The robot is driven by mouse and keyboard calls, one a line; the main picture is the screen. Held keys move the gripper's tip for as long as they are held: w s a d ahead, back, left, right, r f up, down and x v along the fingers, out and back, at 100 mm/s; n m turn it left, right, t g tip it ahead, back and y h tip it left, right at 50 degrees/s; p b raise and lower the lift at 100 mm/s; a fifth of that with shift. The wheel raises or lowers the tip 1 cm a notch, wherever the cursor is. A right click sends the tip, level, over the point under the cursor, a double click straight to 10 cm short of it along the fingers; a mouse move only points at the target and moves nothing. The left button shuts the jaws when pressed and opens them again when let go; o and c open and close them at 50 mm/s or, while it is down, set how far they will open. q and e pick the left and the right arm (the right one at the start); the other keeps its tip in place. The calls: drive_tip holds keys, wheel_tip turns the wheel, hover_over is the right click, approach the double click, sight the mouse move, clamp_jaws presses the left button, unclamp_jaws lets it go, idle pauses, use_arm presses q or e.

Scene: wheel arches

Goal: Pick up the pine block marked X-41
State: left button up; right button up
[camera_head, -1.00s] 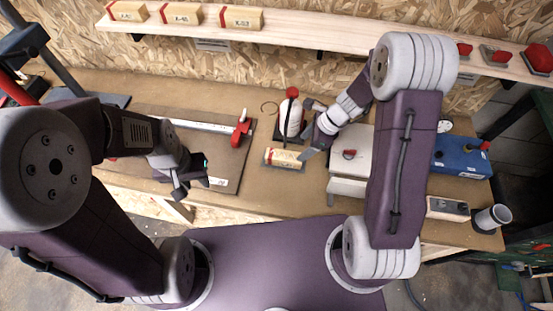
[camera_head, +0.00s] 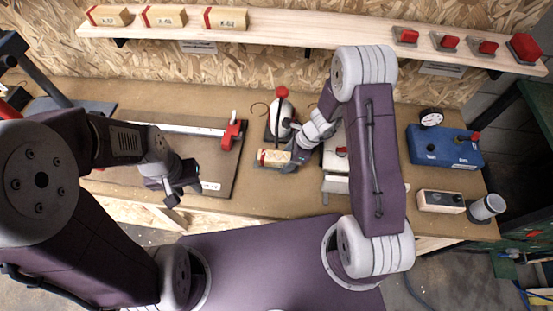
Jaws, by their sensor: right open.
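A pine block (camera_head: 272,157) with a red band at its left end lies on a small dark plate on the workbench. Its dark marking is too small to read for certain. My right gripper (camera_head: 291,160) is open at the block's right end, with its fingers close to or overlapping that end. I cannot tell whether they touch it. My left gripper (camera_head: 184,191) is open and empty above the bench's front left, well away from the block.
A red clamp (camera_head: 232,133) is to the left. A blue box (camera_head: 444,147) is on the right. Similar pine blocks (camera_head: 226,19) sit on the shelf (camera_head: 300,30) above.

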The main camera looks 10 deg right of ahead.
clamp_jaws()
drive_tip(key=shift+r, duration=0.2)
